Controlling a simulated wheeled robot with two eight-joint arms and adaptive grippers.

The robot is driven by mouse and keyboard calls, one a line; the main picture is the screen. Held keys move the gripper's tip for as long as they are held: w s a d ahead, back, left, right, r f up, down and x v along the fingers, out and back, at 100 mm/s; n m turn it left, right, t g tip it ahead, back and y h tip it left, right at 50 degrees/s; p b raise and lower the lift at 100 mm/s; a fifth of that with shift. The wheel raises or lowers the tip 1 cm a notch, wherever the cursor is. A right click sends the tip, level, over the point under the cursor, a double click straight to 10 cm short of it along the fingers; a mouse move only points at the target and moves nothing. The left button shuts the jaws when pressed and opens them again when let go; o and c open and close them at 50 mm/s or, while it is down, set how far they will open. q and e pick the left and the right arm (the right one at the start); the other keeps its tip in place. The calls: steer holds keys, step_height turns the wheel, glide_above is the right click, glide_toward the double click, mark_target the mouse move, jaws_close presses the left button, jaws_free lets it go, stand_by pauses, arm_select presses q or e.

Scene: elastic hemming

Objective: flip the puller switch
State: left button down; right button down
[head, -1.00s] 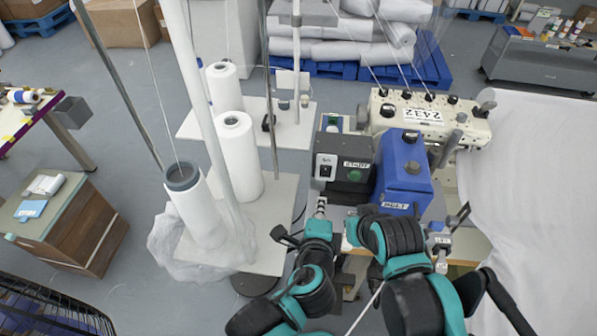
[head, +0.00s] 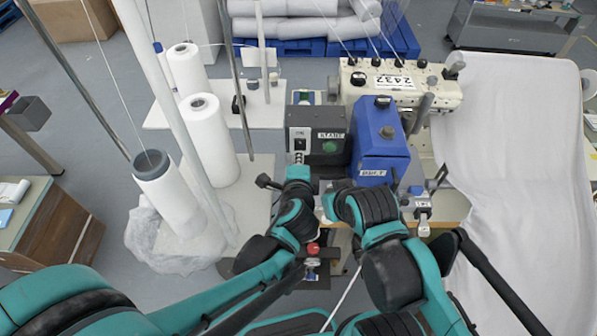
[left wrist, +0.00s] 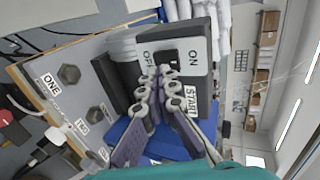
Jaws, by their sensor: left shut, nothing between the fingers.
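The puller switch (head: 299,143) is a small dark switch on a pale plate on the front of the black control box (head: 317,117). In the left wrist view the switch plate (left wrist: 191,48) reads ON and OFF, with the dark switch (left wrist: 172,58) between the words. My left gripper (head: 298,160) is shut and empty, just below the switch in the head view. In the left wrist view its fingertips (left wrist: 160,72) are at the switch and partly cover it. I cannot tell contact or which way the switch is set. My right gripper is hidden; only its arm shows.
A green button (head: 330,146) under a START label sits right of the switch. A blue box (head: 380,150) stands close on the right, before the cream sewing machine (head: 407,86). White thread cones (head: 208,140) and a metal pole (head: 235,75) stand left. White fabric (head: 500,150) hangs right.

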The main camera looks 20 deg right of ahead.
mark_target(299, 148)
arm_select(q)
steer(key=shift+b+x, duration=0.3)
steer(key=shift+x, duration=1.55)
steer(key=shift+w+d+f+b, duration=0.1)
steer(key=shift+w+f+b, duration=0.1)
steer(key=shift+b, duration=0.15)
steer(key=shift+r, duration=0.15)
